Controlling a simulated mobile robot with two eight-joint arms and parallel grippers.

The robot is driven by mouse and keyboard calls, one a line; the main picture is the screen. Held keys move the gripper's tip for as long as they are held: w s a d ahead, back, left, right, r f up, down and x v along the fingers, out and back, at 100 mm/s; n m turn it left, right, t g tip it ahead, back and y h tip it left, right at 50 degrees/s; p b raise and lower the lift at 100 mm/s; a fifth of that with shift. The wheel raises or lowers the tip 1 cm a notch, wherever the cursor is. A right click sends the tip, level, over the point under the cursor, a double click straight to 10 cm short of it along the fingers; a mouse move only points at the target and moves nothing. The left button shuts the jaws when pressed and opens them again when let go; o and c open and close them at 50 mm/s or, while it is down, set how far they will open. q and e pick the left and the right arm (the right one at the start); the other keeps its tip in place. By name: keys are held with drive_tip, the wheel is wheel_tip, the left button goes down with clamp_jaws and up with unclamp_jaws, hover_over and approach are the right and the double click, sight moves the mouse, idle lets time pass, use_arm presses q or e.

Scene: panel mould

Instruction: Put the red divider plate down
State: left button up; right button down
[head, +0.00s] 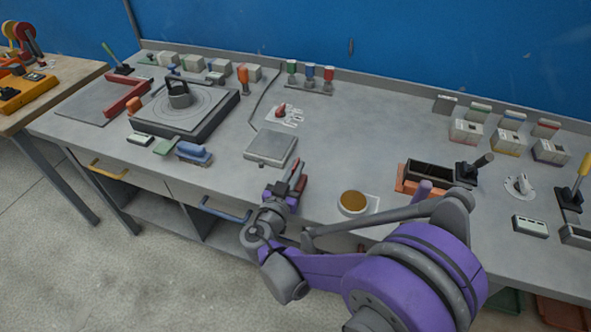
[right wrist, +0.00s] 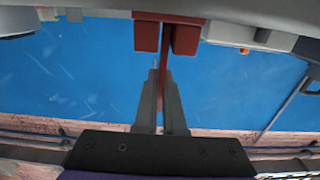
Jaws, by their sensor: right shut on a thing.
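My right gripper (head: 288,190) is at the front edge of the grey bench, in front of a square grey plate. It is shut on the red divider plate (head: 301,176), which stands up from the jaws and is partly hidden by them. In the right wrist view the fingers (right wrist: 161,75) close on the thin red plate (right wrist: 166,62), seen edge-on. Two red blocks (right wrist: 147,36) flank its far end; I cannot tell whether they belong to it. My left gripper is not in view.
The square grey plate (head: 271,147) lies just behind the gripper. A cup with amber contents (head: 353,202) stands to the right, and a blue-handled block (head: 194,153) to the left. A turntable (head: 182,105) is farther left. The bench middle (head: 360,125) is bare.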

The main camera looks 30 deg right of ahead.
drive_tip(key=shift+f, duration=0.15)
drive_tip(key=c, duration=1)
unclamp_jaws()
drive_tip(key=shift+a+r, duration=0.1)
drive_tip(key=shift+r, duration=0.2)
drive_tip(key=v, duration=1.2)
drive_tip(key=shift+f, duration=0.1)
